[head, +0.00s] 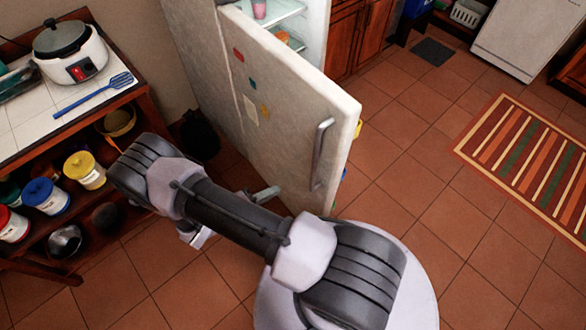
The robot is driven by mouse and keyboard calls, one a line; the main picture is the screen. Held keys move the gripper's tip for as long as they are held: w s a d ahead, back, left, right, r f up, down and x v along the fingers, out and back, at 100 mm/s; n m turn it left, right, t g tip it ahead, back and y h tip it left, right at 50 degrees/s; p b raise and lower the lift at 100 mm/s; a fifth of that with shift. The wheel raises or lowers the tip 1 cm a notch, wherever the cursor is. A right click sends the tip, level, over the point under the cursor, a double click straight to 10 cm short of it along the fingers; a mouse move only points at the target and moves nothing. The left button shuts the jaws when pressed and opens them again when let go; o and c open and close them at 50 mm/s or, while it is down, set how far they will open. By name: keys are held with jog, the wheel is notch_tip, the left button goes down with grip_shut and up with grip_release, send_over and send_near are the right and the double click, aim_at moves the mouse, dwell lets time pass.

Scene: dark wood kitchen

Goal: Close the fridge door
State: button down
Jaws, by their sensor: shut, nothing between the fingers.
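The fridge door (275,110) is white and stands open, swung out toward me, with the hinge side at the left. Its grey bar handle (321,155) is near the free edge on the face turned to me. Small coloured magnets and a paper note are on that face. The fridge interior (285,12) shows behind the door, with shelves and a pink cup. My gripper (266,194) is mostly hidden behind my own arm; only a grey tip shows, near the lower part of the door. It is shut and empty. Whether it touches the door cannot be told.
A wooden shelf unit (75,110) with a rice cooker (70,50), a blue spatula (93,95) and several jars stands at the left. A striped rug (530,160) lies at the right. The tiled floor right of the door is clear.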

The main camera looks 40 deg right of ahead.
jog(key=r+b+x, duration=0.1)
jog(key=b+x, duration=0.2)
jog(key=x, duration=1.1)
jog(key=shift+d+b, duration=0.15)
jog(key=shift+b, duration=0.2)
jog(key=shift+s, duration=0.15)
